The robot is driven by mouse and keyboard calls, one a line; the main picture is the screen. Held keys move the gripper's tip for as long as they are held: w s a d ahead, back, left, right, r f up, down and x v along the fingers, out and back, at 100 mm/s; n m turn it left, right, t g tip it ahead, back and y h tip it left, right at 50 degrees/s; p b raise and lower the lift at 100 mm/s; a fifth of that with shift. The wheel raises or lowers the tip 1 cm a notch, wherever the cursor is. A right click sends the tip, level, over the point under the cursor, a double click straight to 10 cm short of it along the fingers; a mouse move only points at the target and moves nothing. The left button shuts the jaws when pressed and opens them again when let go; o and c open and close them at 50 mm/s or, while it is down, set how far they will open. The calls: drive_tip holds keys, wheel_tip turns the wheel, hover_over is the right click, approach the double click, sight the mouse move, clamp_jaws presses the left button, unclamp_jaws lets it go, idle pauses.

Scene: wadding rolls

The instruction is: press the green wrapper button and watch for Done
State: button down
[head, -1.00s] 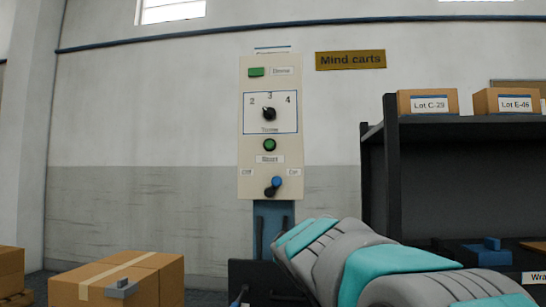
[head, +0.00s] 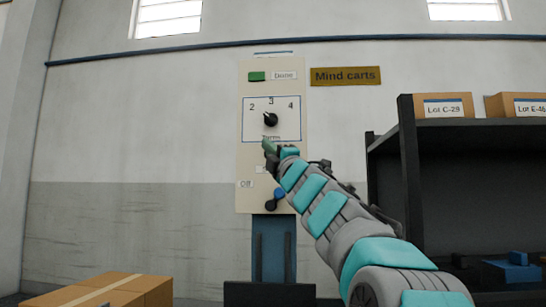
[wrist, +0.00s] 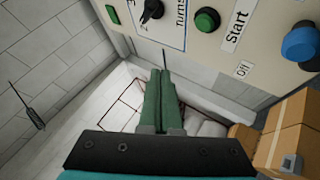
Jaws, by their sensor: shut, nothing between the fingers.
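The green round button (wrist: 207,20) shows beside the "Start" label on the cream control panel (head: 250,160) in the wrist view. In the head view my gripper covers it. My gripper (head: 268,147) is raised in front of the panel, shut and empty. In the wrist view its green fingers (wrist: 163,78) lie together, and their tips appear apart from the button, below and left of it. The green rectangular Done lamp (head: 257,76) is at the panel's top; I cannot tell whether it is lit.
A black turns dial (head: 271,119) sits above the button. A blue-ended Off switch (head: 279,193) is below it. A dark shelf (head: 408,170) with boxes stands to the right. A cardboard box (head: 120,290) is at lower left.

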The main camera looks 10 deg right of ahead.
idle(0.3)
drive_tip(key=w+d+p, duration=0.2)
drive_tip(key=w+p, duration=0.2)
drive_tip(key=w, duration=0.4)
drive_tip(key=shift+w+d+p, duration=0.25)
drive_tip(key=shift+d+p, duration=0.1)
drive_tip(key=shift+p, duration=0.05)
drive_tip(key=shift+w, duration=0.1)
idle(1.7)
drive_tip(key=shift+w+d, duration=0.15)
drive_tip(key=shift+w, duration=0.1)
